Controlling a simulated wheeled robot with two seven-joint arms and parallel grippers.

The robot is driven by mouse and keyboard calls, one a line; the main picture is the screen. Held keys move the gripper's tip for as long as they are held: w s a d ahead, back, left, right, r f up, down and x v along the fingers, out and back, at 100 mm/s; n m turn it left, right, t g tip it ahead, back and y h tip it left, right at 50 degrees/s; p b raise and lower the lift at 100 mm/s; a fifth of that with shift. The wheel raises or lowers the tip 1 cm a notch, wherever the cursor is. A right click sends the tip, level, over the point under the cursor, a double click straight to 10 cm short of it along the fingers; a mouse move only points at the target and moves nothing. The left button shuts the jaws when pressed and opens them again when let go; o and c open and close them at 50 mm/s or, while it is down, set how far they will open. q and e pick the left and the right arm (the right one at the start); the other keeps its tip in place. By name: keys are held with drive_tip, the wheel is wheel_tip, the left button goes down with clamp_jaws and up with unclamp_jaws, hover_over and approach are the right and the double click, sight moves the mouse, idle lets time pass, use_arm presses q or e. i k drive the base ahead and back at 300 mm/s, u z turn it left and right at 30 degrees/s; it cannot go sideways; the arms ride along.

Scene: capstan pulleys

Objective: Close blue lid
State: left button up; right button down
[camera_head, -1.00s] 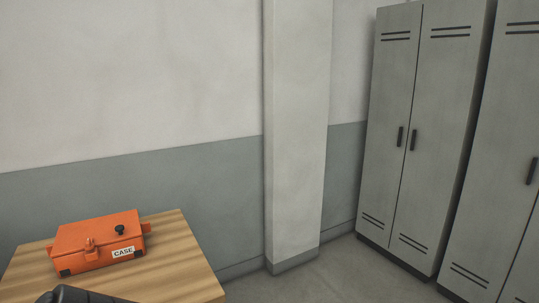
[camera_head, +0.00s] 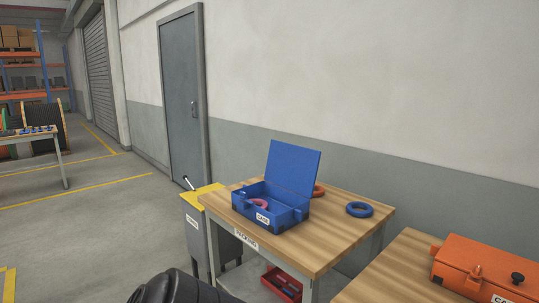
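The blue lid (camera_head: 293,167) stands open and upright at the back of the blue case (camera_head: 289,216). The case sits on a wooden packing table (camera_head: 343,229), and a pink ring (camera_head: 260,203) shows inside it. A dark part of my own arm shows at the bottom, left of centre, well in front of the table. Neither gripper's fingers can be made out.
A blue ring (camera_head: 359,209) and a partly hidden orange ring (camera_head: 319,190) lie on the table. A closed orange case (camera_head: 485,264) sits on a second table at right. A yellow-topped bin (camera_head: 205,195) stands left of the packing table. Open floor extends left.

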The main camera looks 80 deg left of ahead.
sight(294, 167)
drive_tip(key=u, duration=2.35)
